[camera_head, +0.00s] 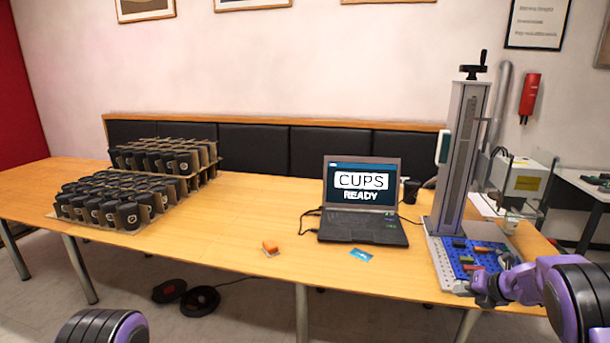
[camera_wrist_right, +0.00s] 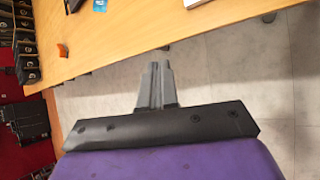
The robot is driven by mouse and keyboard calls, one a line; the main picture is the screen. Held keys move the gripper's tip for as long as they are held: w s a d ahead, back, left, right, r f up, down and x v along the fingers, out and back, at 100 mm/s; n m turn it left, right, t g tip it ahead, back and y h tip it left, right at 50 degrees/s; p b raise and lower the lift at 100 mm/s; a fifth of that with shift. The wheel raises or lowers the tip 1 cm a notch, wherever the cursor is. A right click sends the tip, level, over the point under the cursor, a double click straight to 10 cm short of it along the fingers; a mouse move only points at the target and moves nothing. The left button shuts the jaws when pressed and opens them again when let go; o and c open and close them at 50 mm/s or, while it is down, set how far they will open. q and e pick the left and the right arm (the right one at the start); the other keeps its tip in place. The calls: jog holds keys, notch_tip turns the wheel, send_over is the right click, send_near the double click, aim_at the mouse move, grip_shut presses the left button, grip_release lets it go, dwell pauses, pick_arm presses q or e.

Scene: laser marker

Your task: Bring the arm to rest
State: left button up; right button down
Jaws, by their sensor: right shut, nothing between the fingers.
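My right arm comes in from the right edge in the head view, purple and black. Its gripper (camera_head: 484,290) is in front of the laser marker's base at the table's front right. In the right wrist view my right gripper (camera_wrist_right: 155,68) is shut, its two grey fingers together with nothing between them. It points toward the table's front edge, with floor beside it. My left gripper is not in the head view; only a rounded purple and black part of mine shows at the bottom left.
The laser marker (camera_head: 461,165) stands at the table's (camera_head: 220,235) right end, with a blue plate (camera_head: 463,268) on its base. A laptop (camera_head: 361,198) reads "CUPS READY". Trays of black cups (camera_head: 110,205) stand left. An orange block (camera_head: 270,247) and blue card (camera_head: 361,255) lie in front.

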jog(key=s+a+f+m+t+h, duration=0.1)
jog(key=s+a+f+m, duration=0.45)
jog(key=m, duration=0.85)
jog(key=s+a+f+m+t+h, duration=0.2)
jog(key=s+f+m, duration=0.65)
jog(key=m, duration=0.55)
jog(key=s+a+f+m+g+h, duration=0.1)
jog(key=s+f+m+g, duration=0.1)
jog(key=s, duration=0.8)
jog(key=s+a+f+m+g+h, duration=0.1)
jog(key=s+m, duration=0.4)
jog(key=s, duration=0.6)
jog(key=s+a+f+m+g+h, duration=0.1)
jog(key=s+f+g, duration=0.4)
jog(key=s, duration=0.5)
jog(key=shift+s+a+f+m+h, duration=0.15)
jog(key=shift+a+f+m+h, duration=0.25)
jog(key=shift+a+m, duration=0.65)
jog(key=shift+d, duration=0.15)
